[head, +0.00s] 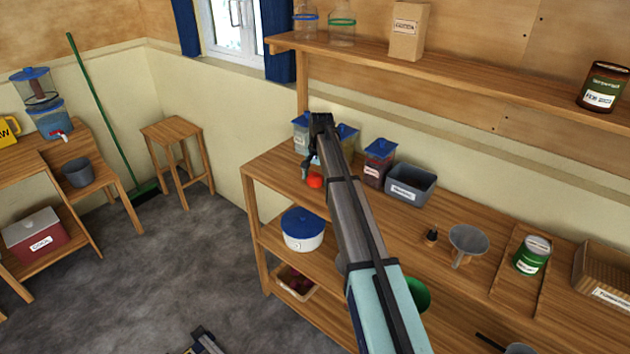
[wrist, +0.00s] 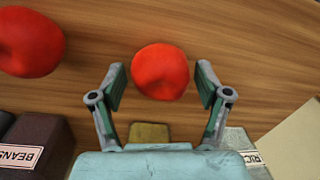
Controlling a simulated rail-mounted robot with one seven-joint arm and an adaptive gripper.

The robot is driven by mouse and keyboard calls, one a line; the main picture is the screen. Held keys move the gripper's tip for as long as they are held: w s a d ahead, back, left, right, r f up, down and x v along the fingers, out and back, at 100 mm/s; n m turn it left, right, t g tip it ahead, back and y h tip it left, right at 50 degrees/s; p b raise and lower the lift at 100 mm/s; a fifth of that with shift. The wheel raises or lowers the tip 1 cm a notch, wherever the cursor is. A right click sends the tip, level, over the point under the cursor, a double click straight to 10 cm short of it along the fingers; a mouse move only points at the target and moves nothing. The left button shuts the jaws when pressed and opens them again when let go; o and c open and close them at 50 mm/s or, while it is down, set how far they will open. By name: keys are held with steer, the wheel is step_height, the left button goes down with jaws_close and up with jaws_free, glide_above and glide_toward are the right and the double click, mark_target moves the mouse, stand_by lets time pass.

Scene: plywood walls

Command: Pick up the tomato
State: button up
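A round red tomato (wrist: 160,72) lies on the wooden counter in the wrist view, between the two open fingers of my gripper (wrist: 160,84). Gaps show between the tomato and both fingers. A second red tomato-like object (wrist: 28,42) lies to the left, cut by the picture's edge. In the head view one red tomato (head: 314,181) shows on the counter's far left end, just below my gripper (head: 310,165). The arm hides part of the counter there, and the second red object does not show clearly.
A jar labelled BEANS (wrist: 35,145) and one marked RIC (wrist: 245,150) stand near my gripper's sides. Blue-lidded jars (head: 380,150) and a grey bin (head: 410,184) stand at the counter's back. A shelf (head: 470,80) runs above. The counter's front left is clear.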

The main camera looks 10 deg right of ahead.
steer(key=c, duration=0.3)
steer(key=shift+c, duration=0.3)
steer(key=shift+r, duration=0.2)
